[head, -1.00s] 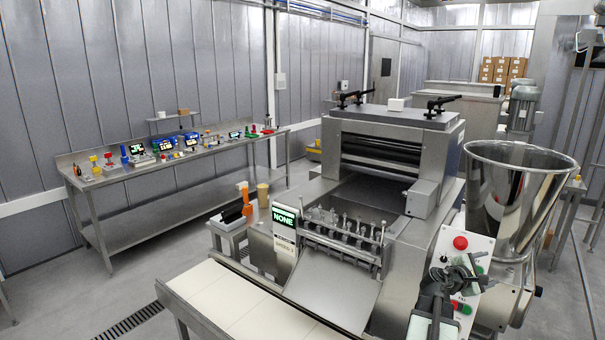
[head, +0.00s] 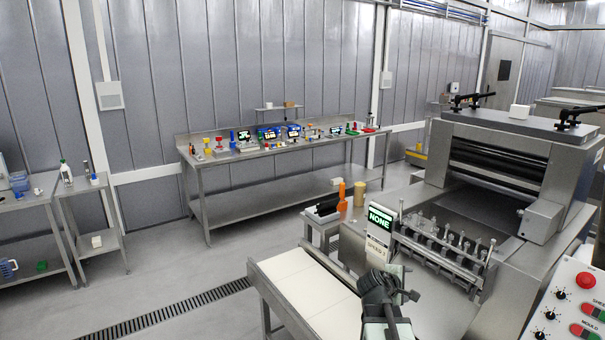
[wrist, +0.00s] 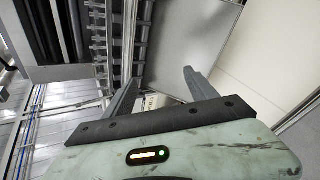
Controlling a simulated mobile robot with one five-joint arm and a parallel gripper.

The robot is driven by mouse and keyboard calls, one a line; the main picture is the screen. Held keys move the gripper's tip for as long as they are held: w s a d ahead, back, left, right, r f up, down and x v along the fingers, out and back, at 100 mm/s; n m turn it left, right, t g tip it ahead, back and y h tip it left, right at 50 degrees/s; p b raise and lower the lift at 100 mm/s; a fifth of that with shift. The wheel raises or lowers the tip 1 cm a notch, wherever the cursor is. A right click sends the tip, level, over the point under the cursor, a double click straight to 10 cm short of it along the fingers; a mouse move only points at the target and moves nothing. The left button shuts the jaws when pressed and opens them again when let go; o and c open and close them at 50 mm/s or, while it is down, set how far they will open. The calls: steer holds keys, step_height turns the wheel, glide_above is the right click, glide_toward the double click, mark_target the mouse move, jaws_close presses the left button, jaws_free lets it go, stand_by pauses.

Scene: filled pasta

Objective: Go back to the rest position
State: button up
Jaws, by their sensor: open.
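My gripper (head: 385,286) shows at the bottom of the head view, in front of the pasta machine (head: 520,165) and over the right side of the white conveyor belt (head: 310,288). In the wrist view my gripper (wrist: 156,95) has its two dark fingers spread apart with nothing between them. Past the fingers, the wrist view shows the machine's metal chute plate (wrist: 190,45) and its row of metal fittings (wrist: 112,40). The small screen on the machine (head: 380,218) reads NONE.
A control panel (head: 574,308) with a red button stands at the lower right. A steel bench (head: 290,146) with several small items runs along the back wall. Side tables (head: 95,225) stand at the left. The floor (head: 180,265) between them is clear, with a drain grate (head: 170,312).

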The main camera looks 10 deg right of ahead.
steer(key=a+f+m+y, duration=0.1)
steer(key=a+f+y, duration=0.15)
steer(key=a, duration=0.55)
steer(key=a+f+m+y, duration=0.1)
steer(key=a+f, duration=0.2)
steer(key=a, duration=0.4)
steer(key=s+a+f+m+g+y, duration=0.3)
steer(key=s+a+m, duration=0.1)
steer(key=a, duration=0.4)
steer(key=s+a+f+m+g+y, duration=0.3)
steer(key=s+a, duration=0.3)
steer(key=a, duration=0.3)
steer(key=shift+s+a+f+m+y, duration=0.2)
steer(key=shift+a+m+y, duration=0.15)
steer(key=shift+m, duration=0.25)
